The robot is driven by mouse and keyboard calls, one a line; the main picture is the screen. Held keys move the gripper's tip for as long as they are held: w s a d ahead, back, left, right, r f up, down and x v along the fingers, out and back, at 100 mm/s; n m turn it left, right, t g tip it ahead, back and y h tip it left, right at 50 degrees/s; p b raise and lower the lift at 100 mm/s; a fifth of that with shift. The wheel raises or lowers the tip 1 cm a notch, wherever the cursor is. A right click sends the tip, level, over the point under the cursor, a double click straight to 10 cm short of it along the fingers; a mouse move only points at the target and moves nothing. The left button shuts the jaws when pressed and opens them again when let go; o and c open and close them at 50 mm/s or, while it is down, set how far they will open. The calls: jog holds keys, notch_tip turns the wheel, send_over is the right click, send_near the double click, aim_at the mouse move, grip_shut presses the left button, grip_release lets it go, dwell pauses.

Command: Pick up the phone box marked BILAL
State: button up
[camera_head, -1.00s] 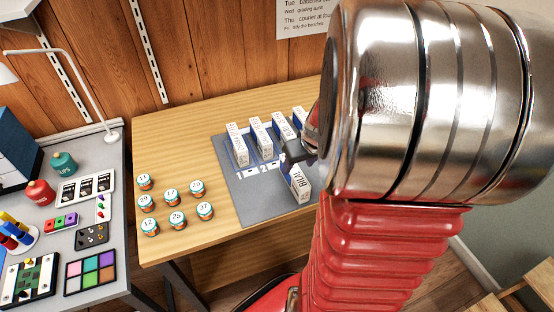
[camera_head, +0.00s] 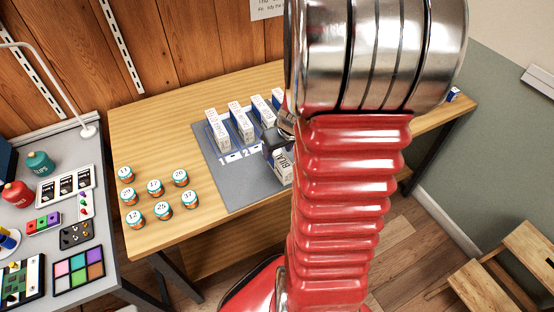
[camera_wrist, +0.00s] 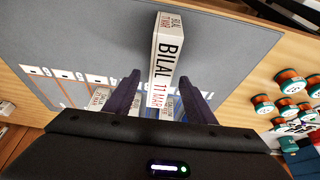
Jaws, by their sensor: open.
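The white phone box marked BILAL (camera_head: 284,168) stands on the grey mat (camera_head: 232,188) near its front, partly hidden by my arm in the head view. In the wrist view the BILAL box (camera_wrist: 165,62) shows its black and red lettering. My gripper (camera_wrist: 160,80) is open, with one dark finger on each side of the box in that picture. I cannot tell whether the fingers touch it. In the head view my gripper (camera_head: 271,142) is just above and behind the box, mostly hidden by my arm.
Several other white and blue phone boxes (camera_head: 241,122) stand in a row at the back of the mat, by printed numbers. Several numbered jars (camera_head: 155,187) stand on the wooden table (camera_head: 150,125) to the left. A grey bench (camera_head: 98,212) with small items is further left.

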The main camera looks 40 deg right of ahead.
jog(key=shift+x, duration=1.4)
grip_shut()
